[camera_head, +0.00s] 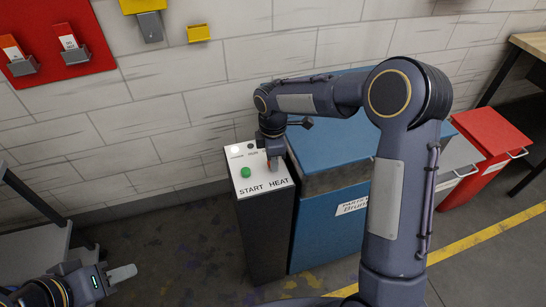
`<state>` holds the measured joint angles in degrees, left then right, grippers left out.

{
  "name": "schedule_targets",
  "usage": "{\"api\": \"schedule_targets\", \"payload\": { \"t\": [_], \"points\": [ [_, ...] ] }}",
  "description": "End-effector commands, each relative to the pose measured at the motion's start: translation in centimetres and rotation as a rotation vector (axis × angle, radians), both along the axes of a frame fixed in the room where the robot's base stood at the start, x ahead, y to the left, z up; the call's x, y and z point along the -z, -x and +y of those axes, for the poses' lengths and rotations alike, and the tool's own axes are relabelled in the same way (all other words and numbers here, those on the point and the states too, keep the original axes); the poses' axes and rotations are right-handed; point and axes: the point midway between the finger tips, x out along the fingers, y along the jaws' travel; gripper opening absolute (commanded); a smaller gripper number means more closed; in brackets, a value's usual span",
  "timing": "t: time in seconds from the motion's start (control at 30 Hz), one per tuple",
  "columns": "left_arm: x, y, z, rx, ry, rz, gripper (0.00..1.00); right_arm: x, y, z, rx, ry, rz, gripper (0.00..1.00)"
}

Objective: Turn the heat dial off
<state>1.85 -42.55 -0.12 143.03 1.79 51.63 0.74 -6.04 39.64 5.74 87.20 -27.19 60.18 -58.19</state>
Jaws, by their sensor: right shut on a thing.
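The heat dial (269,164) shows as a bit of red-orange on top of the dark control box, above the printed word HEAT. My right gripper (274,163) points down on the dial and is shut on it, hiding most of it. The control box's white panel (258,191) also carries a green START button (246,172) and small lights along its back edge. The dial's setting cannot be read. My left gripper (122,273) is low at the left, away from the box; its jaw opening is not clear.
A blue machine (325,215) stands right beside the control box. A red cabinet (490,150) is further right. A red wall board (60,35) with holders hangs at upper left. A grey shelf (35,246) stands at the left. Floor between shelf and box is free.

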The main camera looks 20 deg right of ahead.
Motion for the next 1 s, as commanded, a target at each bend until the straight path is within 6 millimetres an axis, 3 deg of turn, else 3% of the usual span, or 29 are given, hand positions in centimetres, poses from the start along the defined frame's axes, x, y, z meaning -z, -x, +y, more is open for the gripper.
{"api": "schedule_targets", "payload": {
  "t": [0.13, 0.17, 0.33, 0.67, 1.0],
  "points": [
    [0.0, 0.0, 0.0, 0.000, 0.000, 0.000, 0.36, -0.1, -0.1, 0.0, -0.001, 0.000, -0.004, 0.06],
    [0.0, 0.0, 0.0, 0.000, 0.000, 0.000, 0.36, -0.1, -0.1, 0.0, -0.001, 0.000, -0.004, 0.30],
    [0.0, 0.0, 0.0, 0.000, 0.000, 0.000, 0.36, -0.1, -0.1, 0.0, 0.000, 0.000, -0.002, 0.51],
    [0.0, 0.0, 0.0, 0.000, 0.000, 0.000, 0.36, -0.5, -0.1, 0.0, 0.001, -0.001, -0.003, 0.51],
    [0.3, 0.0, 0.0, 0.000, 0.000, 0.000, 0.36, -5.8, -0.1, 0.0, 0.001, -0.001, -0.006, 0.51]
  ]
}}
